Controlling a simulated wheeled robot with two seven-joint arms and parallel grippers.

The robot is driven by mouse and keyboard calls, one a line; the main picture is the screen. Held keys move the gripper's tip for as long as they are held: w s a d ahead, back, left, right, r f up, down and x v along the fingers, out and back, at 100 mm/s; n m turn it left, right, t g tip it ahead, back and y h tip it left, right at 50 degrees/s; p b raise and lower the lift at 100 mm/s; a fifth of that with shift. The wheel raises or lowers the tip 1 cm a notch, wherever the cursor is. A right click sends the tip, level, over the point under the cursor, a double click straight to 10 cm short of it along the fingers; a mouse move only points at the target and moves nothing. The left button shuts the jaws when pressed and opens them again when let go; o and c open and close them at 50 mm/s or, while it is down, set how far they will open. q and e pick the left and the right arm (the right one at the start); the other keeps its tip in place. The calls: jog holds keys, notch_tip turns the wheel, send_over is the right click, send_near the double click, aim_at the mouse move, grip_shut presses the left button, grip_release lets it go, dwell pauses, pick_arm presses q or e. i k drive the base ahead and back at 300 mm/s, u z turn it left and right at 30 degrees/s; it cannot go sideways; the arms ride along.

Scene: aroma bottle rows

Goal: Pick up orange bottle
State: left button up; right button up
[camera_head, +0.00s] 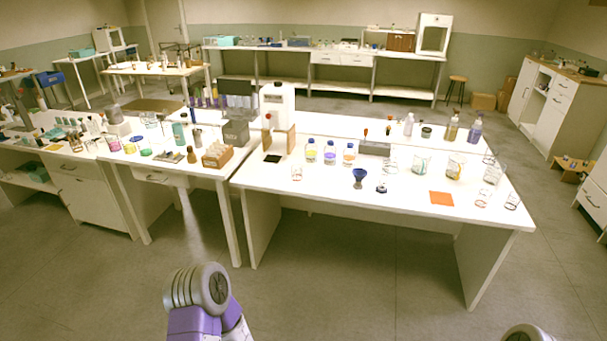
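Three small clear bottles with blue caps stand in a row on the white table in the middle. The one on the right, holding orange liquid, is the orange bottle (349,156). To its left are a bottle with bluish liquid (330,156) and a bottle with yellow liquid (311,154). All three look upright. Only rounded parts of my two arms show at the bottom edge, well short of the table. Neither gripper's fingers are in view.
A blue funnel-like piece (360,176) stands in front of the orange bottle. A grey block (375,148) is behind it to the right. Glass beakers (421,165) and an orange square (441,198) lie farther right. Open floor separates me from the table (320,193).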

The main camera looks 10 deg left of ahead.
aim_at(349, 157)
jog(key=u, duration=1.3)
jog(key=i, duration=0.85)
jog(key=z, duration=0.7)
jog(key=i, duration=0.7)
jog(key=z, duration=0.55)
jog(key=k, duration=0.4)
jog(key=z, duration=0.35)
jog(key=i, duration=1.05)
jog(key=u, duration=0.3)
